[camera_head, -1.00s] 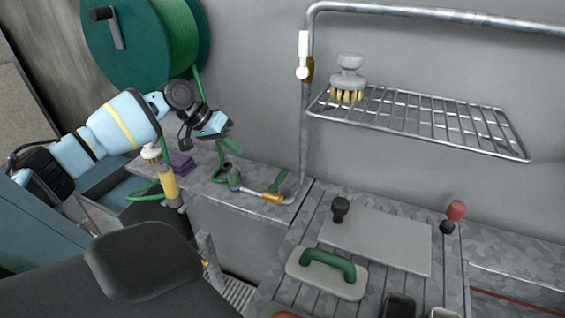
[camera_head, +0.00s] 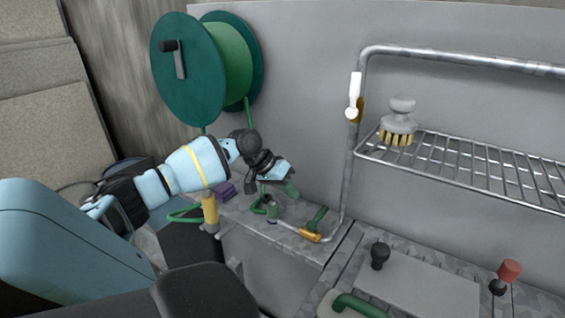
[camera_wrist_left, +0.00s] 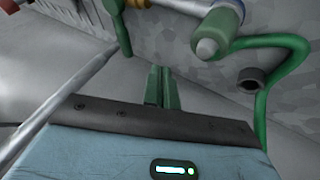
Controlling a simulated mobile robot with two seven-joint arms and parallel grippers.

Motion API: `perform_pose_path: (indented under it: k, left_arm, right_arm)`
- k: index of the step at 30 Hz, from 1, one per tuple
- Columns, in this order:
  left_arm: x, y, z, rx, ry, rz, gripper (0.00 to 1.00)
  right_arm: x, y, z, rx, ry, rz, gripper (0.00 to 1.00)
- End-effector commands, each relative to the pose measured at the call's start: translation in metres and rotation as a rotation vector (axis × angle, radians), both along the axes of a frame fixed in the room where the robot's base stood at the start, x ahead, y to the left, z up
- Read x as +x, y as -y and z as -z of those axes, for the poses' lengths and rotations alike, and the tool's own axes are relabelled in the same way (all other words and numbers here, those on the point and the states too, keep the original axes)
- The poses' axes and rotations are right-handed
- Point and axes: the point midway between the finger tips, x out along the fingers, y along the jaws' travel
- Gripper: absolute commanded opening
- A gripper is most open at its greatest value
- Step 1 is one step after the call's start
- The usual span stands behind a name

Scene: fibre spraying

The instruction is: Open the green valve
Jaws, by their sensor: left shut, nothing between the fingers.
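The green valve is a green lever (camera_head: 317,218) on a brass fitting (camera_head: 310,236), set in the metal pipe along the narrow counter. In the left wrist view the lever (camera_wrist_left: 121,32) shows at the top, left of my fingers. My left gripper (camera_head: 291,190) is shut and empty. Its green fingers (camera_wrist_left: 163,88) are together, above and just left of the lever in the head view, apparently apart from it. A green hose connector (camera_wrist_left: 220,28) sits beside the valve on the pipe. My right gripper is not in view.
A green hose reel (camera_head: 190,70) hangs on the wall behind my arm. A yellow-handled spray nozzle (camera_head: 209,208) and a purple sponge (camera_head: 225,189) are near the counter's left end. A wire shelf (camera_head: 470,165) with a grey brush (camera_head: 399,122) sticks out at right. A pipe rises behind the valve.

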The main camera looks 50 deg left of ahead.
Motion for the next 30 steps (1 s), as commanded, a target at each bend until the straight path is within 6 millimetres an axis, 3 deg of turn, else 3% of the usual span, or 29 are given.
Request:
perform_pose_path:
  k: [5,9,15,30]
  left_arm:
    - [0.017,0.012,0.026,-0.002,0.001,0.002,0.00]
    - [0.023,0.032,0.021,0.001,0.005,0.004,0.00]
    - [0.027,0.047,0.022,0.001,0.004,0.002,0.00]
    - [0.028,0.049,0.024,0.000,0.001,0.007,0.00]
  right_arm:
    - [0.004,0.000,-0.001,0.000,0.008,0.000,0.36]
    - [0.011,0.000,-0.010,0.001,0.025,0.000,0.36]
    - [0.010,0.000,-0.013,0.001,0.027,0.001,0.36]
    - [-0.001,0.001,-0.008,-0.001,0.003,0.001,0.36]
